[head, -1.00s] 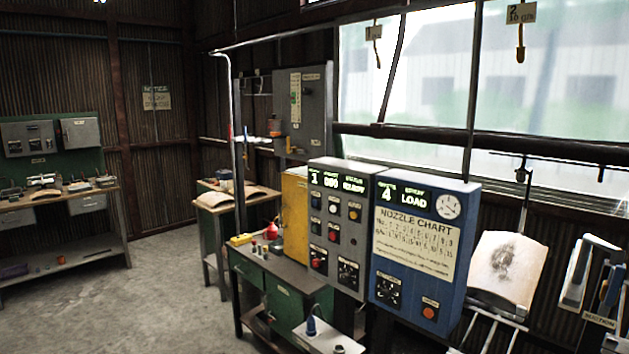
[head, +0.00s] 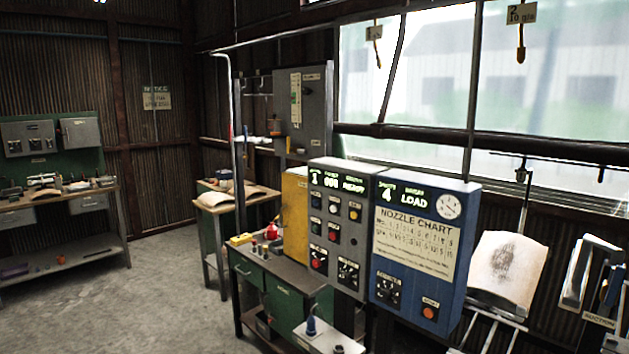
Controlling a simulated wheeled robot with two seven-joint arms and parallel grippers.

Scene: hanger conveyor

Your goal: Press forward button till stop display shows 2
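A grey control panel (head: 333,245) stands right of the middle, with several round buttons and a small display (head: 337,182) across its top. The display's left field shows 1, with a green middle field and a word that looks like READY. Which button is forward cannot be read at this size. A blue panel (head: 418,285) joins it on the right; its top display (head: 403,194) shows 4 and LOAD. It carries a nozzle chart, a dial and an orange button (head: 430,312). Neither of my grippers is in view.
A bench with green drawers (head: 255,268) stands left of the panels. A curved light board (head: 507,270) rests on a stand at the right. Tags hang from a rail before the window. The floor at the left (head: 150,300) is clear.

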